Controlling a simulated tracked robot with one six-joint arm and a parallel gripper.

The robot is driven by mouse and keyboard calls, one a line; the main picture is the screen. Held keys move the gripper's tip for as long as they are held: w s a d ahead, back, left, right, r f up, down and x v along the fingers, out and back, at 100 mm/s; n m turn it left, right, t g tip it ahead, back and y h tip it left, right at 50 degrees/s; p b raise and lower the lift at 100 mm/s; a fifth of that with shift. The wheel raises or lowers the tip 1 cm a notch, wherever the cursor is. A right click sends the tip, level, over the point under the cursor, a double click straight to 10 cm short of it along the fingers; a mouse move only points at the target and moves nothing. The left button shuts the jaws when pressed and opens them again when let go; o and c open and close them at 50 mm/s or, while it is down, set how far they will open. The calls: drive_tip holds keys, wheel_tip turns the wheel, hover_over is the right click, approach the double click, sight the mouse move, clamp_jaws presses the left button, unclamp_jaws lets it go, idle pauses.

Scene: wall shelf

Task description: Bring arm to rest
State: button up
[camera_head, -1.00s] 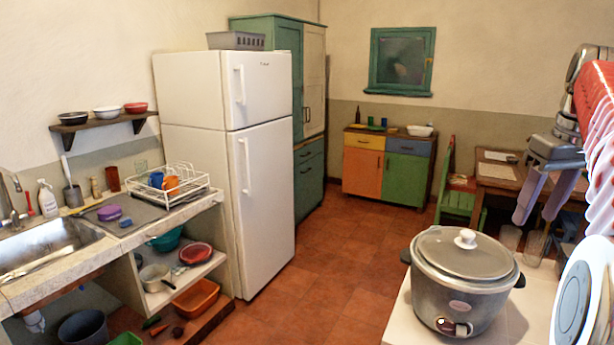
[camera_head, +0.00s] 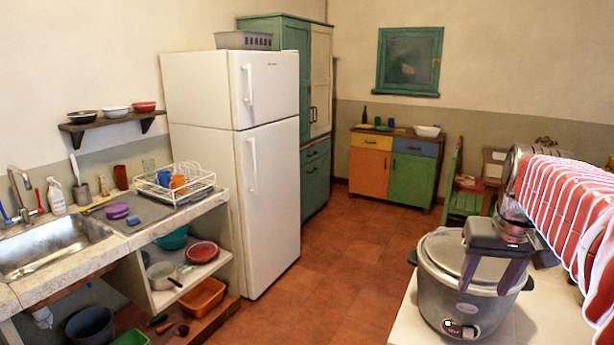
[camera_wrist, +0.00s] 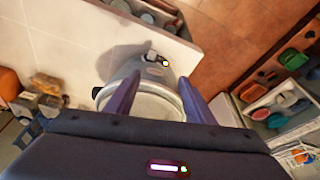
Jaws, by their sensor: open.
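My gripper (camera_head: 486,270) is on the right in the head view, in front of the grey rice cooker (camera_head: 440,298) and hiding part of its lid and body. Its two purple-grey fingers point down, apart, with nothing between them. In the wrist view the fingers of my gripper (camera_wrist: 160,97) stand apart, with the rice cooker (camera_wrist: 150,75) below between them. I cannot tell whether the fingers touch the cooker. My arm carries a red and white striped sleeve.
The cooker stands on a pale counter (camera_head: 407,325). A white fridge (camera_head: 270,190), a sink (camera_head: 50,250) and a wall shelf (camera_head: 110,123) with bowls are to the left. A green and orange cabinet (camera_head: 410,180) stands at the back. The tiled floor (camera_head: 345,270) is clear.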

drive_tip(key=s+a+f+n, duration=0.1)
drive_tip(key=s+a+f, duration=0.2)
drive_tip(key=a, duration=0.4)
drive_tip(key=s+a+f+n+t, duration=0.1)
drive_tip(key=s+a+f, duration=0.2)
drive_tip(key=s+a, duration=0.3)
drive_tip(key=s+a+f+n+t+y, duration=0.1)
drive_tip(key=s+a, duration=0.3)
drive_tip(key=a, duration=0.5)
drive_tip(key=shift+s+f+n, duration=0.35)
drive_tip(key=shift+f+n, duration=0.05)
drive_tip(key=shift+f, duration=0.5)
drive_tip(key=shift+d, duration=0.1)
